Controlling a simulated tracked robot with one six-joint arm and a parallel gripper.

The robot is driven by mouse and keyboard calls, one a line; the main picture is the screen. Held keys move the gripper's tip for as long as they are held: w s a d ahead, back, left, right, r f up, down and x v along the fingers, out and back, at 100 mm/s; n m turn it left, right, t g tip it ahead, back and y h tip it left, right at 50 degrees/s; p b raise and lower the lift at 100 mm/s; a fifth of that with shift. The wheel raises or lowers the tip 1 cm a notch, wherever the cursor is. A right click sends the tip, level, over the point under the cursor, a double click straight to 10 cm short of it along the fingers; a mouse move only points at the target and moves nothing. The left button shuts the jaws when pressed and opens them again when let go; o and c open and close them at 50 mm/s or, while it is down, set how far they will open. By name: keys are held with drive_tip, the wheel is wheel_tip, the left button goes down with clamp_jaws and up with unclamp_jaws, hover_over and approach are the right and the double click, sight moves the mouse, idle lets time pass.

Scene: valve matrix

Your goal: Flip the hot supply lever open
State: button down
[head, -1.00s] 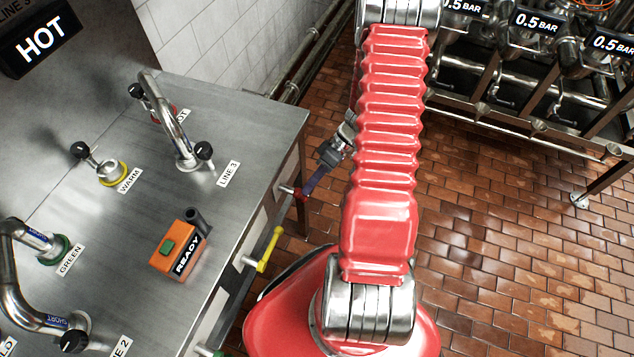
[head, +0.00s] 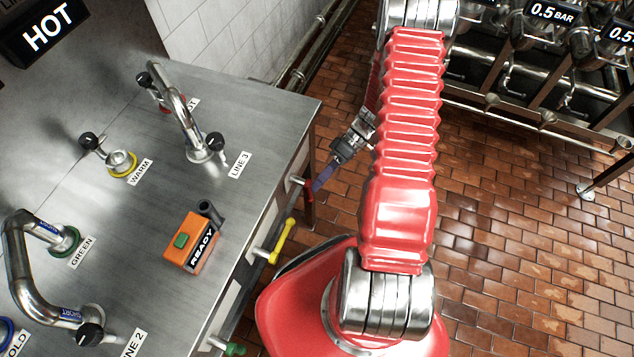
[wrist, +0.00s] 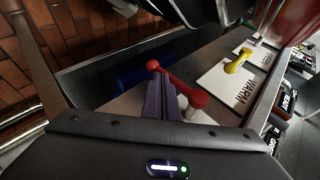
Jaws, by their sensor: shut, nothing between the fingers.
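The red lever (head: 307,190), on the front of the steel cabinet, is small and partly hidden by my fingers in the head view. In the wrist view the red lever (wrist: 182,84) runs slantwise from a round red knob to its red pivot end. My gripper (head: 316,188) has purple fingers, shut and empty, with the tips at the lever. In the wrist view my gripper (wrist: 161,80) overlaps the lever between knob and pivot. I cannot tell whether they touch. A black "HOT" sign (head: 48,27) hangs at the upper left.
A yellow lever (head: 283,241) is beside the red one, by the "WARM" plate (wrist: 235,88) in the wrist view. A green lever (head: 235,349) is lower. The cabinet top (head: 250,120) carries pipes and an orange "READY" box (head: 187,242). Brick floor lies right.

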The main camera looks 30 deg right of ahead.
idle(0.5)
drive_tip(key=w+d+f+v, duration=0.1)
drive_tip(key=f+v, duration=0.1)
drive_tip(key=v, duration=1.1)
drive_tip(key=shift+w+d, duration=0.2)
drive_tip(key=shift+w, duration=0.2)
drive_tip(key=shift+f, duration=0.1)
